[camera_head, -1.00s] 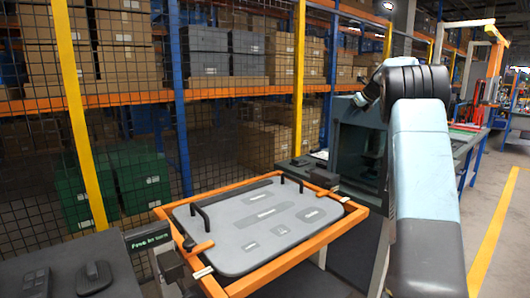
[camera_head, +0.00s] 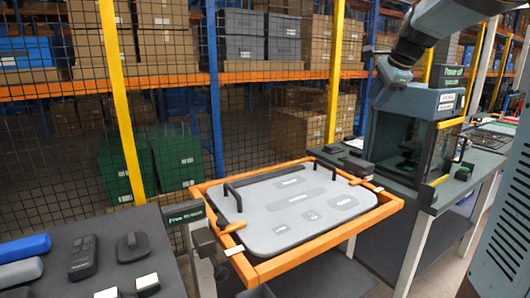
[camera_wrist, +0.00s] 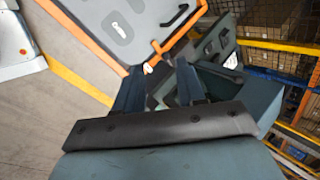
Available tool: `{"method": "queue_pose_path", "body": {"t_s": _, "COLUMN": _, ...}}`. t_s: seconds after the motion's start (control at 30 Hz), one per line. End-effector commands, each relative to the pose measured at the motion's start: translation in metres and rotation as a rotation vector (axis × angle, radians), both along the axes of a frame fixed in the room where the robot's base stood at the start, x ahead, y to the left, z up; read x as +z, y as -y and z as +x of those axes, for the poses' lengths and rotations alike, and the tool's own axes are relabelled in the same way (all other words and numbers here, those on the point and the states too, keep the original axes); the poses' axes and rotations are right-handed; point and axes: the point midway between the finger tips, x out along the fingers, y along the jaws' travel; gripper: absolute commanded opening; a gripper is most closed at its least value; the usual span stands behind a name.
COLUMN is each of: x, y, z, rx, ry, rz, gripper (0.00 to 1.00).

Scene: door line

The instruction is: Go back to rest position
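My gripper (camera_wrist: 158,85) shows in the wrist view with its two dark fingers apart and nothing between them. In the head view my arm reaches in from the top right, above the grey machine; I cannot make out the fingers there. A grey door panel (camera_head: 270,222) with dark handles lies in an orange frame (camera_head: 325,239) in the middle of the head view. In the wrist view the panel (camera_wrist: 104,22) is at the top, beyond the fingers and apart from them.
A grey machine (camera_head: 448,103) with a window stands on a bench at the right. A dark table (camera_head: 60,228) with several small parts is at the left. A mesh fence (camera_head: 240,130) with yellow posts stands behind, before shelves of boxes. A yellow floor line (camera_wrist: 78,80) crosses open floor.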

Motion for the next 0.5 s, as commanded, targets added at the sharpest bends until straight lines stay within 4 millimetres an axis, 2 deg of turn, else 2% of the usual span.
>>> {"method": "queue_pose_path", "body": {"t_s": 0.03, "x": -0.001, "y": -0.010, "z": -0.019, "rx": 0.058, "ry": 0.007, "rz": -0.042, "gripper": 0.39}}
{"method": "queue_pose_path", "body": {"t_s": 0.1, "x": -0.007, "y": -0.020, "z": -0.044, "rx": 0.142, "ry": 0.013, "rz": -0.107, "gripper": 0.39}}
{"method": "queue_pose_path", "body": {"t_s": 0.27, "x": -0.023, "y": -0.040, "z": -0.099, "rx": 0.339, "ry": 0.025, "rz": -0.250, "gripper": 0.39}}
{"method": "queue_pose_path", "body": {"t_s": 0.5, "x": -0.057, "y": -0.065, "z": -0.180, "rx": 0.643, "ry": 0.044, "rz": -0.466, "gripper": 0.39}}
